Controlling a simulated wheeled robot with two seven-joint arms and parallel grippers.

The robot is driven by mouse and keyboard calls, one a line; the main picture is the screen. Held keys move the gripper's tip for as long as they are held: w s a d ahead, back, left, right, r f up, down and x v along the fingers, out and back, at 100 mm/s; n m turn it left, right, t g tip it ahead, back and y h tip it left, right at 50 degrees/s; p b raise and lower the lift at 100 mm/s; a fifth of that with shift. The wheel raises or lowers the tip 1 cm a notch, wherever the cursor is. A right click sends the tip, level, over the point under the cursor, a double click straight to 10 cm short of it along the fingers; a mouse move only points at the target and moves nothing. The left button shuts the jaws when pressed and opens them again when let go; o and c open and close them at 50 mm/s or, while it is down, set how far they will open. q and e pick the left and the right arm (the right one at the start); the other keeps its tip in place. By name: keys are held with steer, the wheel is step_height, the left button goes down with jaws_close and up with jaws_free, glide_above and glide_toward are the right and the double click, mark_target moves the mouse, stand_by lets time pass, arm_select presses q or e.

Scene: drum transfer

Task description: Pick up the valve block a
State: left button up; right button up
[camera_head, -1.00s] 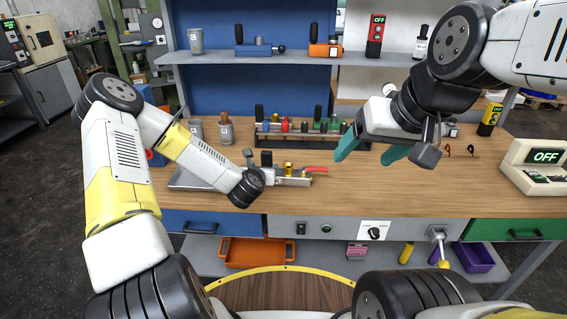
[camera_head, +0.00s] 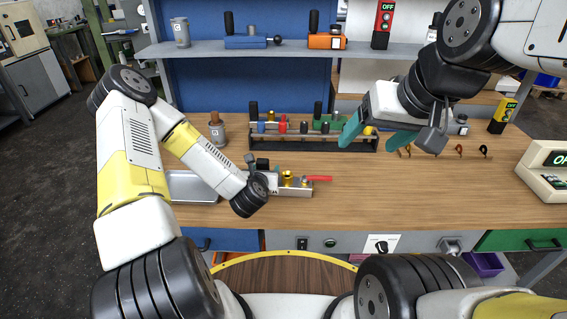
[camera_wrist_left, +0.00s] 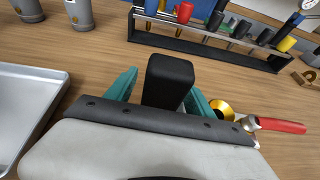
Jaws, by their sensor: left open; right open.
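A metal valve block (camera_head: 296,190) with a black handle, a brass fitting and a red lever lies on the workbench, partly hidden by my left wrist. In the left wrist view, its black handle (camera_wrist_left: 168,80) stands between the teal fingers of my left gripper (camera_wrist_left: 160,92), which is open around it. The brass ring (camera_wrist_left: 222,109) and red lever (camera_wrist_left: 282,126) show to the right of the fingers. I cannot tell whether the fingers touch the handle. In the head view the left fingers are mostly hidden. My right gripper (camera_head: 375,137) is open and empty above the bench, in front of the rack.
A grey tray (camera_head: 190,187) lies left of the block. Behind stands a black rack (camera_head: 290,143) with several coloured parts. A shelf (camera_head: 250,51) holds a blue and an orange device. A box with an OFF display (camera_head: 548,172) stands at right. The bench's front middle is clear.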

arm_select(q)
jaws_close()
steer(key=shift+r, duration=0.1)
stand_by(1.3)
